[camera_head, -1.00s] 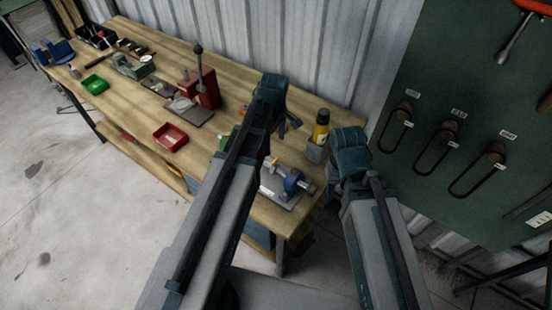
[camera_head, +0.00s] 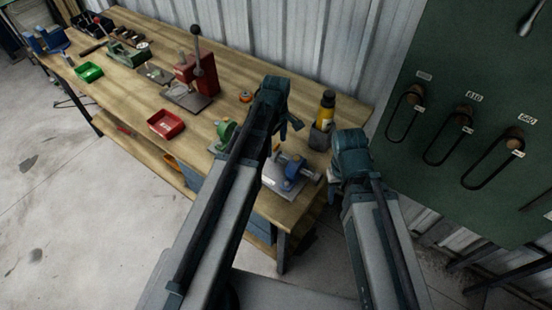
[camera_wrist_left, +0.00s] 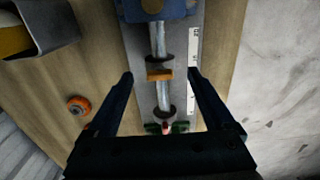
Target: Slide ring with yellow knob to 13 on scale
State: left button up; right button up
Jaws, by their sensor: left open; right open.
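The slide device lies on the bench. In the left wrist view a metal rod (camera_wrist_left: 162,92) runs from the blue block (camera_wrist_left: 155,8), with a yellow-orange knob piece (camera_wrist_left: 160,74) between dark collars. A white scale strip (camera_wrist_left: 193,48) lies right of it; its numbers are unreadable. My left gripper (camera_wrist_left: 160,76) is open, its fingers appearing either side of the rod, height unclear. My right gripper (camera_head: 333,175) is open, mostly hidden by its wrist.
A yellow bottle (camera_head: 326,112) stands in a grey holder (camera_head: 320,137) behind the device. An orange roll (camera_head: 245,96), red tray (camera_head: 166,124) and red press (camera_head: 198,72) are on the bench. A green tool board (camera_head: 450,60) is at right.

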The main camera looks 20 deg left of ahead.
aim_at(276, 156)
pick_arm(q)
notch_tip(276, 156, down, 5)
jog(key=b, duration=0.4)
jog(key=shift+f, duration=0.1)
grip_shut()
dwell(0.4)
